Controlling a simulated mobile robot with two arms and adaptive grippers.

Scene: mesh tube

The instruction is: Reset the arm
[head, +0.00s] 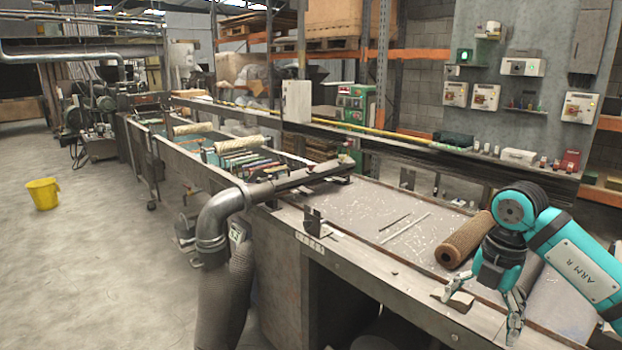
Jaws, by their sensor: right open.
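My right arm (578,262) comes in from the right edge, teal and black, bent at a grey joint. My right gripper (480,306) hangs from it, pointing down over the right front part of the bench. Its fingers are spread apart, with nothing seen between them. A brown mesh tube (463,240) lies on the bench top just behind and left of the gripper, with its open end toward the front. The gripper appears apart from the tube. My left gripper is not in view.
The long workbench (350,262) runs from the right front to the far left. Two thin rods (405,226) lie on its surface. A metal duct pipe (215,225) stands at its front side. A yellow bucket (43,193) sits on open floor at left.

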